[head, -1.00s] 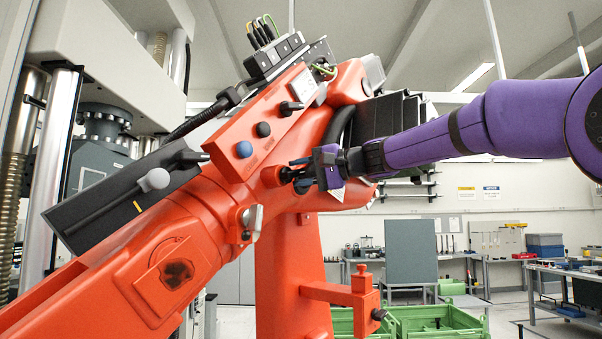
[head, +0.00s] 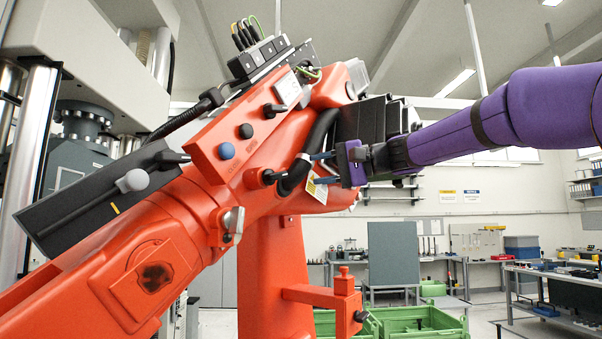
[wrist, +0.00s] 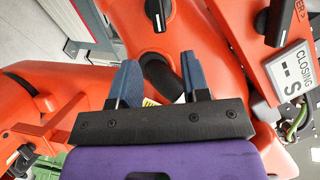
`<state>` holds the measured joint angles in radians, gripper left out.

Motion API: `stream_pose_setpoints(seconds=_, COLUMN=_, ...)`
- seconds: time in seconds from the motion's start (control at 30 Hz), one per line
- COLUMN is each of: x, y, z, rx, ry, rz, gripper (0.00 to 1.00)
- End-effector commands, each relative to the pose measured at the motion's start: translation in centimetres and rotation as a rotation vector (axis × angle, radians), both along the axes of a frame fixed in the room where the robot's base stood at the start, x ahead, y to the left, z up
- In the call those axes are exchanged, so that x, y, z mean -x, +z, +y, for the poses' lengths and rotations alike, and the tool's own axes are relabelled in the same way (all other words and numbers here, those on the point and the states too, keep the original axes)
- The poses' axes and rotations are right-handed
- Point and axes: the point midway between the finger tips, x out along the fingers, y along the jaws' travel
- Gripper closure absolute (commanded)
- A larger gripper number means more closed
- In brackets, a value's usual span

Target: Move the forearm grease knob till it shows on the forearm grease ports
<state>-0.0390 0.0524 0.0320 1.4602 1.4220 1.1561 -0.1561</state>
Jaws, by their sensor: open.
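A black knob (head: 268,177) on a short round orange boss sticks out of the side of the big orange arm. I take it for the forearm grease knob. In the wrist view a black knob (wrist: 158,15) with a white pointer line, seemingly the same one, lies beyond my fingertips. The pointer runs roughly up and down the picture. No grease port lettering is legible. My gripper (head: 318,157) is open and empty, right of the knob and apart from it. In the wrist view, its two blue fingers (wrist: 158,75) stand apart with a dark rounded part behind the gap.
The orange control panel carries a blue button (head: 226,151), a black button (head: 246,131) and a black selector (head: 271,109). Its display (wrist: 291,75) reads "CLOSING". A black hose (head: 298,172) bends close to my fingers. Green crates (head: 420,325) stand below.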

Motion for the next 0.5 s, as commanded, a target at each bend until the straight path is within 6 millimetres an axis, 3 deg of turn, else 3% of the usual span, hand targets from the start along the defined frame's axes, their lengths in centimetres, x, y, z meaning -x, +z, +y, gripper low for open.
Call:
stream_pose_setpoints(seconds=0.2, x=0.6, y=0.2, z=-1.7, rx=0.000, ry=-0.001, rz=0.000, gripper=0.57)
stream_pose_setpoints(seconds=0.5, x=0.7, y=0.2, z=-1.9, rx=0.000, ry=0.000, rz=0.000, gripper=0.57)
